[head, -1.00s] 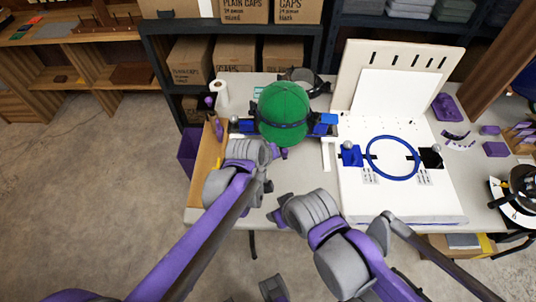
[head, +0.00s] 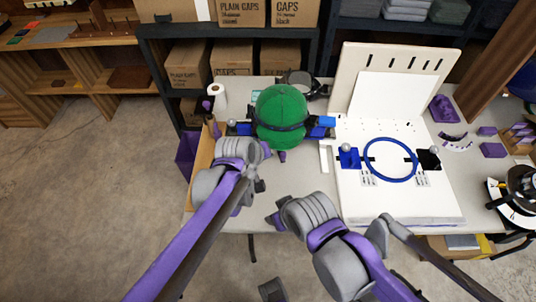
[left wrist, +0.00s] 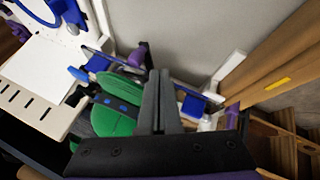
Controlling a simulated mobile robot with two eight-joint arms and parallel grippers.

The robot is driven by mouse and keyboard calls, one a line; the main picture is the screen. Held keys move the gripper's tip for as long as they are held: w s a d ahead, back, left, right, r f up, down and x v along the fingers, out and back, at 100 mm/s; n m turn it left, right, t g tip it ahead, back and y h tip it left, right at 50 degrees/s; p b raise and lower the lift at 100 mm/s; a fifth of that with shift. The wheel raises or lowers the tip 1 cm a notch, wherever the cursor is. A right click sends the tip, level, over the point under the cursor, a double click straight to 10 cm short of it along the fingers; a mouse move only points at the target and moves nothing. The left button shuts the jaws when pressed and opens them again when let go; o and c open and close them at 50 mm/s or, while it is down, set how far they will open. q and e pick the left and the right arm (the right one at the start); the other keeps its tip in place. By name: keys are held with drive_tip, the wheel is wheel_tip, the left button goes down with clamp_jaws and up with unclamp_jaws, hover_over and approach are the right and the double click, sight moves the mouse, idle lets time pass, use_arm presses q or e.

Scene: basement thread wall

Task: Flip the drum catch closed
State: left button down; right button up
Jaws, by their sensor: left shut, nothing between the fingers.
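A green cap (head: 281,112) sits on the cap drum, whose blue end parts (head: 320,127) show on either side in the head view. A dark band runs around the cap. A small purple part (head: 282,156) shows at the drum's near side; I cannot tell whether it is the catch. In the left wrist view my left gripper (left wrist: 160,75) is shut and empty, over the green cap (left wrist: 113,118). Whether it touches is unclear.
A white board (head: 400,200) with a blue hoop (head: 390,160) lies right of the drum, an upright slotted panel (head: 395,75) behind it. A wooden strip (head: 203,150) borders the table's left edge. A paper roll (head: 217,92) stands at the back left.

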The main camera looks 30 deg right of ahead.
use_arm(q)
drive_tip(key=v, duration=0.8)
drive_tip(key=shift+a+r+p, duration=0.25)
drive_tip(key=shift+r+p, duration=0.05)
drive_tip(key=shift+p, duration=0.1)
drive_tip(key=shift+s, duration=0.15)
drive_tip(key=s+a+n+y+p, duration=0.1)
drive_tip(key=s+a+y+p, duration=0.2)
drive_tip(key=a, duration=1.5)
drive_tip(key=s+a+n+t+y+p, duration=0.1)
drive_tip(key=s+a+y+p, duration=0.2)
drive_tip(key=s+a, duration=0.6)
drive_tip(key=a, duration=0.9)
drive_tip(key=shift+s, duration=0.25)
